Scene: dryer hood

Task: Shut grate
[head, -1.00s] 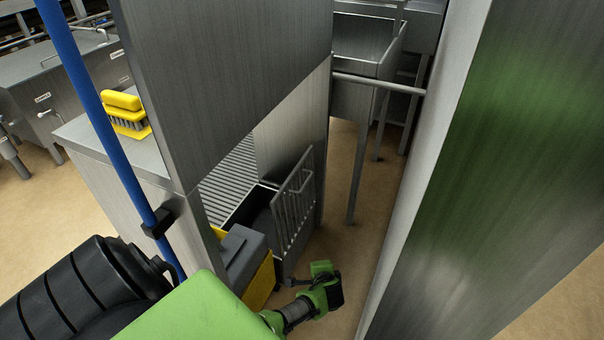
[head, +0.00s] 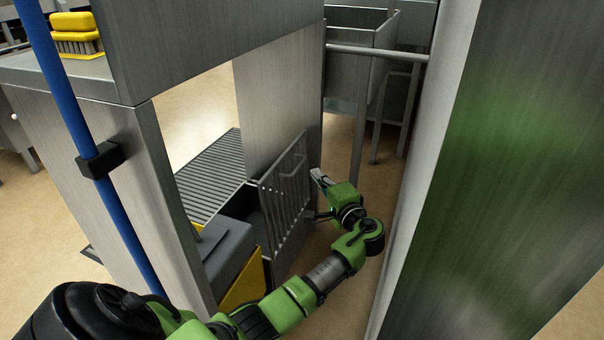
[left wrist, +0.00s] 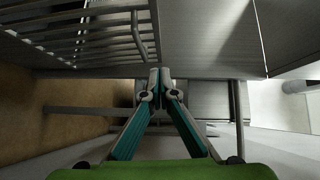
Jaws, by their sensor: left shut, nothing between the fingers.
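The grate (head: 284,205) is a grey metal gate with upright bars and a bar handle (head: 292,160). It stands swung out at an angle from the opening of the steel hood. My left gripper (head: 317,177) is shut and empty, on the right, outer side of the grate and close to it. In the left wrist view, the shut fingertips (left wrist: 160,74) meet at the middle, and the grate's bars (left wrist: 85,38) show at upper left. I cannot tell whether the fingers touch the grate. My right gripper is out of view.
A slatted rack (head: 212,178) lies inside the opening. A grey and yellow box (head: 232,262) stands left of the grate. A tall steel panel (head: 500,170) bounds the right side, leaving a narrow floor gap. A yellow brush (head: 74,32) sits on the counter.

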